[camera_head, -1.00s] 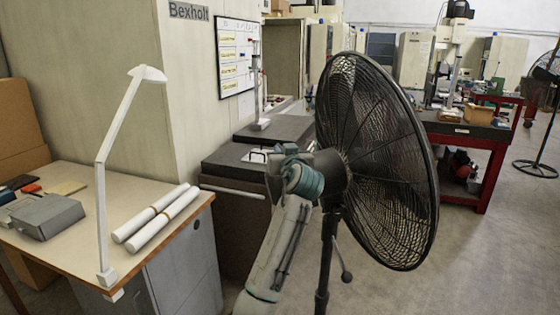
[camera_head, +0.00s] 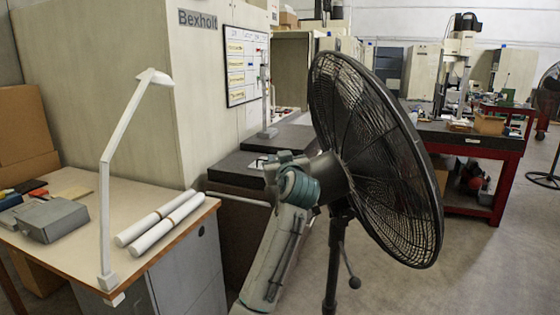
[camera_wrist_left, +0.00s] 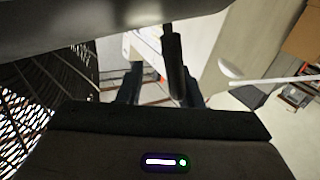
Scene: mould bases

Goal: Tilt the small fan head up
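The black fan head (camera_head: 385,165) stands on its dark pole (camera_head: 334,265) in the middle of the head view. Its round grille faces right and leans, with its top further left than its bottom. My left arm comes up from below. My left gripper (camera_head: 277,170) is at the motor housing behind the grille. In the left wrist view, the fingers (camera_wrist_left: 162,88) are apart with a dark rod (camera_wrist_left: 174,60) between them, closer to the right finger. I cannot tell whether they touch it. The fan's grille (camera_wrist_left: 45,90) fills the left edge there. My right gripper is out of view.
A desk (camera_head: 75,240) at left holds a white lamp (camera_head: 104,200), two white rolls (camera_head: 160,217) and a grey box (camera_head: 52,220). A dark-topped cabinet (camera_head: 235,167) stands behind the fan. A red bench (camera_head: 475,160) is at right. Floor is clear at lower right.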

